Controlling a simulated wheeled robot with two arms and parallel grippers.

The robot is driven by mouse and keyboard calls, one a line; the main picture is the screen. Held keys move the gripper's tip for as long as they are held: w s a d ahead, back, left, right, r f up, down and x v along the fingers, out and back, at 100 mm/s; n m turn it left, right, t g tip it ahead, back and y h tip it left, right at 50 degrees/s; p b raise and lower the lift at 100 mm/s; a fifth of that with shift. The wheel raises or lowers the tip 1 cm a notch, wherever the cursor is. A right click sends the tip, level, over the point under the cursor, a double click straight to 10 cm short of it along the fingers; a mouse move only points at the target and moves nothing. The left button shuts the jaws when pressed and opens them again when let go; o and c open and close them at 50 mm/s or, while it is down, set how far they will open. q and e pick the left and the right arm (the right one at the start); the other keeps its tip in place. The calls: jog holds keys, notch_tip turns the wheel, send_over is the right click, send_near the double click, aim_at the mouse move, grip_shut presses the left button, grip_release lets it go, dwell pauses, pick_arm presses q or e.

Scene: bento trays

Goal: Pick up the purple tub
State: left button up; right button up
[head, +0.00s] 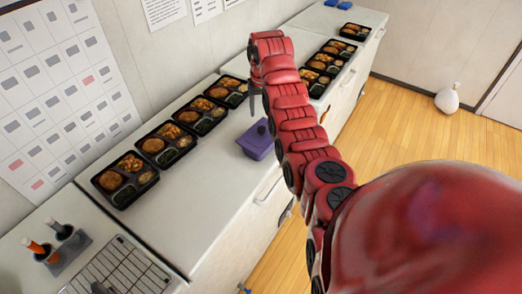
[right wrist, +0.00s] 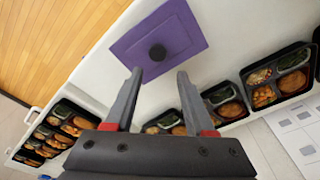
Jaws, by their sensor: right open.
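The purple tub (head: 255,143) sits on the white counter near its front edge, with a lid and a round dark knob on top. In the right wrist view the tub (right wrist: 178,34) lies beyond the fingertips, with the knob (right wrist: 158,52) facing the camera. My right gripper (head: 254,104) is above the counter, behind the tub in the head view. Its two dark fingers (right wrist: 158,78) are apart, with nothing between them, and are not touching the tub. My left gripper is not in view.
Several black bento trays (head: 126,179) line the counter along the wall, and more trays (head: 328,66) stand on the far counter. A wire rack (head: 120,268) and a holder with utensils (head: 62,252) are at the near left. Bare counter (head: 215,185) lies left of the tub.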

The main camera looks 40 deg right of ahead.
aim_at(262, 128)
jog(key=f, duration=0.5)
jog(key=shift+w+d+f+p, duration=0.1)
jog(key=shift+d+f+p, duration=0.1)
jog(key=shift+f+p, duration=0.15)
notch_tip(262, 128, down, 4)
jog(key=shift+w+d+f+b, duration=0.1)
jog(key=shift+w+d+b, duration=0.05)
jog(key=shift+b, duration=0.5)
grip_shut()
dwell(0.5)
